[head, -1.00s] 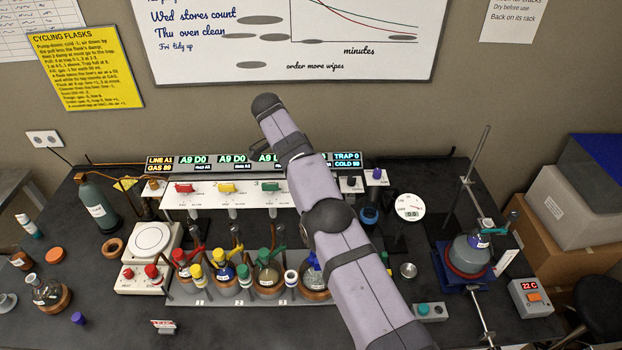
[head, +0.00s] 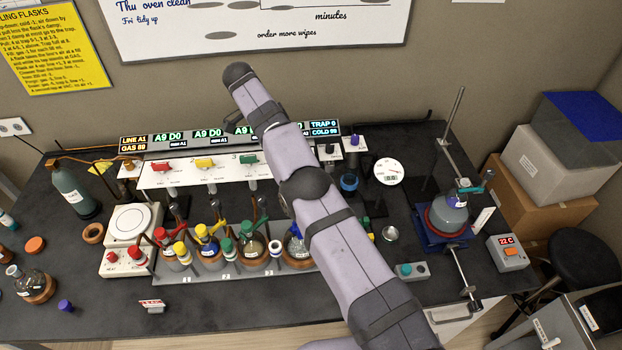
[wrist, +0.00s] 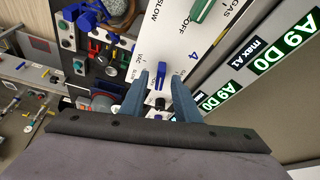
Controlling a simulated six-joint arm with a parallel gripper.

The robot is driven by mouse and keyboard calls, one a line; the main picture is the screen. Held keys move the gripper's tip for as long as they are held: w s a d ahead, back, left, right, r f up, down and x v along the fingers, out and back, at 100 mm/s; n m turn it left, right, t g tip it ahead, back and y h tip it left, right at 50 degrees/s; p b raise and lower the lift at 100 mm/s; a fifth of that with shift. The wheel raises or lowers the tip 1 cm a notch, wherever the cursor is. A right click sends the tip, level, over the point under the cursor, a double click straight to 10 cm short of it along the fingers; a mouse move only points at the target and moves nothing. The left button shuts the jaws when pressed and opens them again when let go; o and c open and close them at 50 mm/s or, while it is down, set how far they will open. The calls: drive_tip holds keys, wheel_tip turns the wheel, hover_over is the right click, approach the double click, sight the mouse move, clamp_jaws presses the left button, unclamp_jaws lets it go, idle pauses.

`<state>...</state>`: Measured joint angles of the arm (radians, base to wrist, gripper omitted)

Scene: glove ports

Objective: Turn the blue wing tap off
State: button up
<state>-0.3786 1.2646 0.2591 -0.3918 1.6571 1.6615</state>
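The blue wing tap (wrist: 160,77) shows in the wrist view beside the printed 4 on the white panel (wrist: 175,38). Its narrow wing stands between the two fingers of my gripper (wrist: 163,82). The fingers are apart, one on each side of the wing; I cannot tell whether either touches it. In the head view my arm hides the tap and the fingers. The white panel (head: 220,172) there shows red, yellow and green wing taps to the left of my arm.
A green tap (wrist: 203,10) lies beyond the blue one in the wrist view. Lit displays (head: 210,135) run behind the panel. Several flasks stand in a rack (head: 205,276) in front. A black knob (head: 328,150) and a purple knob (head: 354,141) are right of my arm.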

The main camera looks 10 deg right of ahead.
drive_tip(key=shift+w+r+n, duration=0.1)
drive_tip(key=shift+n, duration=0.2)
drive_tip(key=shift+n+t, duration=0.3)
drive_tip(key=shift+n, duration=0.1)
